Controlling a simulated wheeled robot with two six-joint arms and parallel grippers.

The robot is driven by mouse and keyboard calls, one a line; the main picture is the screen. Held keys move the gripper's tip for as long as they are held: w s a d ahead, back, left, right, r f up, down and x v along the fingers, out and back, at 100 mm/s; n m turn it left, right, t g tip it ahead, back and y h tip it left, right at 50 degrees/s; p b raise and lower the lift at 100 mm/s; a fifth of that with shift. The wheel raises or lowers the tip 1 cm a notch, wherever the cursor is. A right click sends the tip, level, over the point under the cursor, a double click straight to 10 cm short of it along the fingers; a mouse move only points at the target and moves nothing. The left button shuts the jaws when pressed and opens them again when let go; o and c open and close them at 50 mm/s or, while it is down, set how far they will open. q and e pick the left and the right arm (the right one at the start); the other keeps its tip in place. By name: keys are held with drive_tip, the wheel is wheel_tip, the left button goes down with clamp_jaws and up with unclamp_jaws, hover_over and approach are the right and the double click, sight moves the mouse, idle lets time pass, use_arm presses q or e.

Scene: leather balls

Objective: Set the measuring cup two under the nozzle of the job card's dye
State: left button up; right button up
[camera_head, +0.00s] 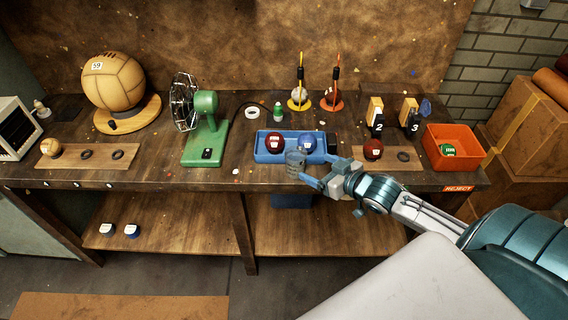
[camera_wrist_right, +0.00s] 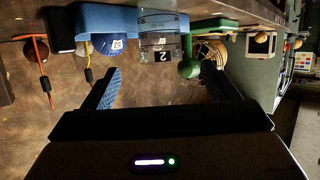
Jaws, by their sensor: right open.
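Measuring cup two is a small clear grey cup (camera_head: 295,158) at the front edge of the bench, in front of the blue tray (camera_head: 262,157). In the right wrist view the cup (camera_wrist_right: 160,38) carries a black label with a 2, in line with the gap between my fingers. My right gripper (camera_head: 312,172) is open, its fingers close to the cup; whether they touch it is unclear. Two stands with upright rods, one yellow (camera_head: 300,72) and one orange (camera_head: 336,75), stand behind the tray. I cannot make out a job card. My left gripper is out of view.
The tray holds a red ball (camera_head: 274,141) and a blue ball (camera_head: 307,141). Numbered blocks 2 (camera_head: 376,112) and 3 (camera_head: 409,110) stand to the right, near an orange bin (camera_head: 472,137). A green fan (camera_head: 205,130) stands left.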

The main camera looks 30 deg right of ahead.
drive_tip(key=r, duration=0.1)
drive_tip(key=b, duration=0.2)
approach(289, 151)
drive_tip(key=w, duration=0.1)
drive_tip(key=w+f, duration=0.1)
drive_tip(key=shift+w+a+y, duration=0.3)
drive_tip(key=shift+a, duration=0.1)
drive_tip(key=shift+w+a+f, duration=0.15)
drive_tip(key=shift+w, duration=0.3)
drive_tip(key=x, duration=0.3)
drive_tip(key=p+x, duration=0.1)
drive_tip(key=shift+w+d+f, duration=0.15)
drive_tip(key=shift+w+d, duration=0.1)
drive_tip(key=shift+w, duration=0.15)
drive_tip(key=shift+w+a+f, duration=0.1)
drive_tip(key=shift+w, duration=0.15)
drive_tip(key=shift+s, duration=0.1)
drive_tip(key=shift+c, duration=0.2)
drive_tip(key=c, duration=1)
